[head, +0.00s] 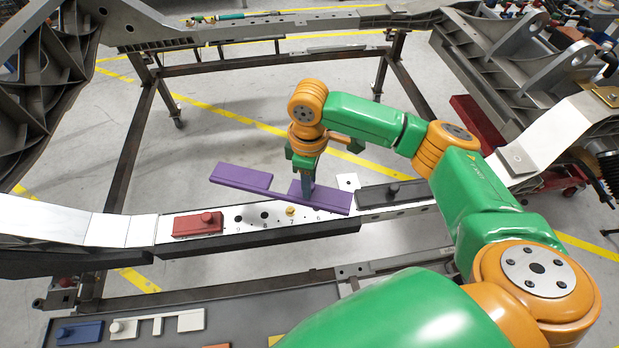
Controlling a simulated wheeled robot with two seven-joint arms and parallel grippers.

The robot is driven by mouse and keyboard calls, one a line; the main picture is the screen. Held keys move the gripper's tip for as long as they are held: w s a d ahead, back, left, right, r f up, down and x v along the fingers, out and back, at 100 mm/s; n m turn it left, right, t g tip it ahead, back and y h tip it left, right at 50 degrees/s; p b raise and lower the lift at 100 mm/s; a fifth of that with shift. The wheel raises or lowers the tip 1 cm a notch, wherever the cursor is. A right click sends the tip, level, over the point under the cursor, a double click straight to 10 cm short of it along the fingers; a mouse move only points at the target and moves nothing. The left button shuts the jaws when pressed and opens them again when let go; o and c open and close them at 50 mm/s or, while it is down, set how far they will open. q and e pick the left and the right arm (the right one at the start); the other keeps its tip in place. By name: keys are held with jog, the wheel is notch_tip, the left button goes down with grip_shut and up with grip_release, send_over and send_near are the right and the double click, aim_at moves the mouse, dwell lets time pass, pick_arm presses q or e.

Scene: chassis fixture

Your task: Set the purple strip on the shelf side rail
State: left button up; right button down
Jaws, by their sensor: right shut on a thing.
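The purple strip (241,178) is a long flat piece with a step in its outline. My right gripper (305,183) points down and is shut on it near its right part. The strip looks tilted in the picture, its left end reaching out past the rail's far edge. The side rail (265,214) is a pale metal beam with holes and printed numbers, running across the middle. The strip's right end overlaps the rail in view; I cannot tell whether it touches. My left gripper is not in view.
A grey tray (240,318) in front holds blue (79,332) and white pieces.

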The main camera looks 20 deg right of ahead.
aim_at(318, 188)
jog(key=d+n+p, duration=0.1)
jog(key=n, duration=0.1)
jog(key=w+d+n+p, duration=0.1)
jog(key=n+p, duration=0.1)
jog(key=shift+w+d+f, duration=0.1)
jog(key=shift+d+f, duration=0.05)
jog(key=shift+d, duration=0.1)
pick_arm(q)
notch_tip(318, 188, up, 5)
pick_arm(e)
jog(key=shift+n, duration=0.4)
jog(key=f+b, duration=0.5)
jog(key=shift+d+f, duration=0.1)
jog(key=shift+d, duration=0.1)
jog(key=shift+f, duration=0.35)
jog(key=shift+w+f+b, duration=0.1)
jog(key=shift+f+b, duration=0.3)
jog(key=shift+f, duration=0.55)
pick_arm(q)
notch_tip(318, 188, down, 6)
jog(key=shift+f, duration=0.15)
